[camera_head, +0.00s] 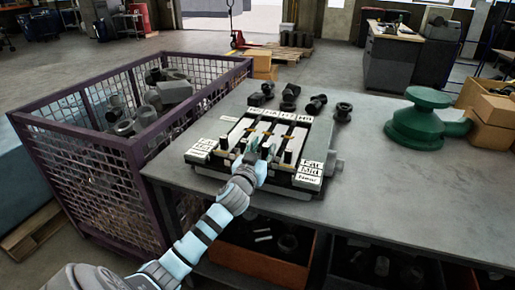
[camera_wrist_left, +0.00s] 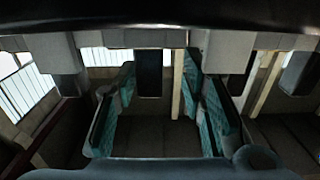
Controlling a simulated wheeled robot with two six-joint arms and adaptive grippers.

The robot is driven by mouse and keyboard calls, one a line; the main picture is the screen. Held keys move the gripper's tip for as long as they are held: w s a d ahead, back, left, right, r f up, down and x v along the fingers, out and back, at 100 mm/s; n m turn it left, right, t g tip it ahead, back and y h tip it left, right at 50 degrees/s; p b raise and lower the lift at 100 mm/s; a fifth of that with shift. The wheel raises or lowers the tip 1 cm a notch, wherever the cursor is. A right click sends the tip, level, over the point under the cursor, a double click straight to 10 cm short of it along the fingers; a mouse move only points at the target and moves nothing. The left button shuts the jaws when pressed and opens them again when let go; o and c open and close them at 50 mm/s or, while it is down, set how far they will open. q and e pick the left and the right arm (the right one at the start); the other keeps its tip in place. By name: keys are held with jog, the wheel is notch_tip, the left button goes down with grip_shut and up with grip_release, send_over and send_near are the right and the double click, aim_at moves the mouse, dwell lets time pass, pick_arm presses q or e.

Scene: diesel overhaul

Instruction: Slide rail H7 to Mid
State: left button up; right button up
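A dark slide-rail fixture (camera_head: 316,183) sits on the grey workbench, with several light rails running front to back. White labels stand along its back edge; the third appears to read H7 (camera_head: 286,115). A label plate at its right front (camera_head: 313,169) reads Far, Mid, Near. My left gripper (camera_head: 259,146) is low over the front middle of the fixture and hides part of the rails and knobs there. In the left wrist view, its teal fingers (camera_wrist_left: 160,105) are apart, with a dark upright knob (camera_wrist_left: 150,74) between them. I cannot tell whether they touch it. My right gripper is out of view.
A purple mesh crate (camera_head: 110,150) of metal parts stands left of the bench. Several dark fittings (camera_head: 289,92) lie behind the fixture. A green round casting (camera_head: 420,120) and cardboard boxes (camera_head: 490,108) are at right. The bench (camera_head: 400,185) right of the fixture is clear.

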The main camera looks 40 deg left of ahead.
pick_arm(q)
jog(key=shift+w+d, duration=0.25)
jog(key=shift+d, duration=0.15)
jog(key=shift+s+d, duration=0.2)
jog(key=shift+s, duration=0.1)
jog(key=v, duration=1.1)
jog(key=shift+a, duration=0.2)
jog(key=shift+s+f, duration=0.1)
jog(key=shift+s, duration=0.05)
